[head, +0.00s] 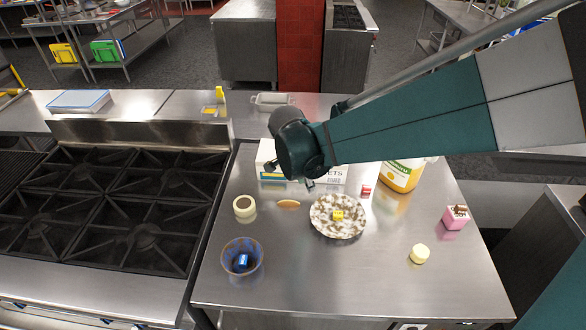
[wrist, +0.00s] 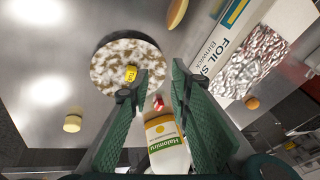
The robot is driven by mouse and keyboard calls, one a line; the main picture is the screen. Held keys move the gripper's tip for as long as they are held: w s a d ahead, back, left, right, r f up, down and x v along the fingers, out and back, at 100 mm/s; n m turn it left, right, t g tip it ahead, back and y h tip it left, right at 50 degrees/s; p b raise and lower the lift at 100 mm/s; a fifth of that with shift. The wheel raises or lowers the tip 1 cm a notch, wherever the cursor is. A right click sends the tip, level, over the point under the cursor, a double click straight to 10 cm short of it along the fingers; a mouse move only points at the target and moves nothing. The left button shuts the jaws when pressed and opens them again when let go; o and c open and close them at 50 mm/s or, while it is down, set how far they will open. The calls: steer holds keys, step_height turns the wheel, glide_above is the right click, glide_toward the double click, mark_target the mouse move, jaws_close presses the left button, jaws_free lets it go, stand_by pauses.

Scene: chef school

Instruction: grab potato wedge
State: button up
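The potato wedge (head: 288,204) is a small tan-orange piece lying on the steel table, between the tape roll and the speckled plate. In the wrist view the wedge (wrist: 177,12) is at the top edge, partly cut off. My gripper (head: 290,176) is above the table, near the box and beyond the wedge in the head view. In the wrist view my gripper (wrist: 154,92) has its two green fingers apart with nothing held between them. The wedge lies clear of the fingers.
A speckled plate (head: 325,225) holds a yellow cube (head: 338,215). Around it are a tape roll (head: 244,206), a bowl (head: 229,270) with a blue item, a foil box (head: 265,156), a yellow-labelled jug (head: 400,176) and a pink item (head: 455,218). The stove (head: 120,210) is left.

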mark_target(288, 201)
steer(key=w+a+f+m+h+p, duration=0.1)
steer(key=w+a+f+m, duration=0.1)
steer(key=a+f+m, duration=0.2)
steer(key=a+f, duration=0.3)
steer(key=a, duration=0.2)
steer(key=shift+w+a+f, duration=0.3)
steer(key=shift+f, duration=0.05)
steer(key=shift+f, duration=0.1)
steer(key=shift+x, duration=1.2)
steer(key=shift+d+f, duration=0.1)
steer(key=shift+p+x, duration=0.3)
steer(key=shift+x, duration=2.2)
steer(key=shift+s, duration=0.1)
jaws_close()
